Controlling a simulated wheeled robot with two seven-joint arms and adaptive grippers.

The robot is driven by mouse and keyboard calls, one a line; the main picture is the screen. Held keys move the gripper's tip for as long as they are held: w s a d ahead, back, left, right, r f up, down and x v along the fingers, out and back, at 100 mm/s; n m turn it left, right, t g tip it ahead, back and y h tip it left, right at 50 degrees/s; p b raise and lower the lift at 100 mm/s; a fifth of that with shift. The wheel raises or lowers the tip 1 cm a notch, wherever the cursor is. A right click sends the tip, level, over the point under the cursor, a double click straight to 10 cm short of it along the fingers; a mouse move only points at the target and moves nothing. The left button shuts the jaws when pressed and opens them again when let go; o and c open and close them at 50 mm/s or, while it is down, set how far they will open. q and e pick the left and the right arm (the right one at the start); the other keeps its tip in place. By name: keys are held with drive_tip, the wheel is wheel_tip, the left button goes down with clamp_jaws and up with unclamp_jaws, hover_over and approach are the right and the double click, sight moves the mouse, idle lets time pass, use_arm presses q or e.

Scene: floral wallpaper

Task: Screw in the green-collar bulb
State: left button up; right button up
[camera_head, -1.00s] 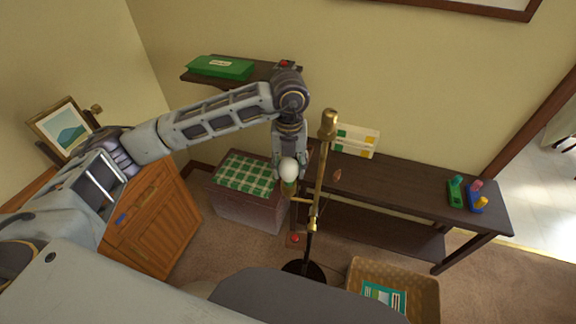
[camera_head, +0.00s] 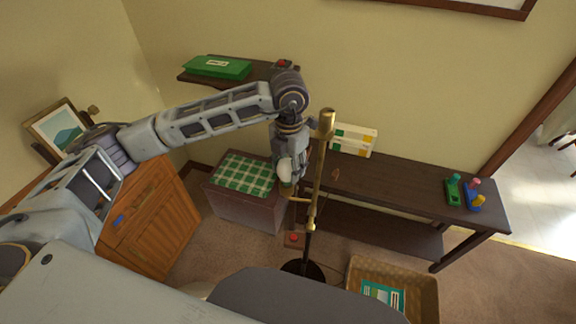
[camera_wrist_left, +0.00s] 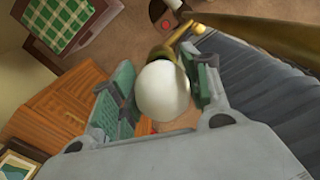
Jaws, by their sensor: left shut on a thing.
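A white round bulb (camera_head: 285,171) is held by my left gripper (camera_head: 289,177), whose fingers are shut on it. In the left wrist view the bulb (camera_wrist_left: 163,92) sits between the two green-padded fingers of the gripper (camera_wrist_left: 162,85). Its collar is hidden, so I cannot tell its colour. The brass floor lamp (camera_head: 318,175) stands just right of the gripper. In the left wrist view a brass socket (camera_wrist_left: 163,52) of the lamp shows right beyond the bulb; I cannot tell whether they are threaded together. My right gripper is not in view.
A dark bench (camera_head: 410,190) stands behind the lamp, with green and blue objects at its right end. A chest with a green checked top (camera_head: 241,174) is to the left. A wicker basket (camera_head: 425,285) and a red-button box (camera_head: 293,239) are on the floor.

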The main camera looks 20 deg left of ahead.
use_arm(q)
drive_tip(key=shift+d+m, duration=0.1)
drive_tip(key=shift+m, duration=0.3)
drive_tip(key=o, duration=1.3)
drive_tip(key=shift+r, duration=3.7)
drive_tip(key=shift+s, duration=0.1)
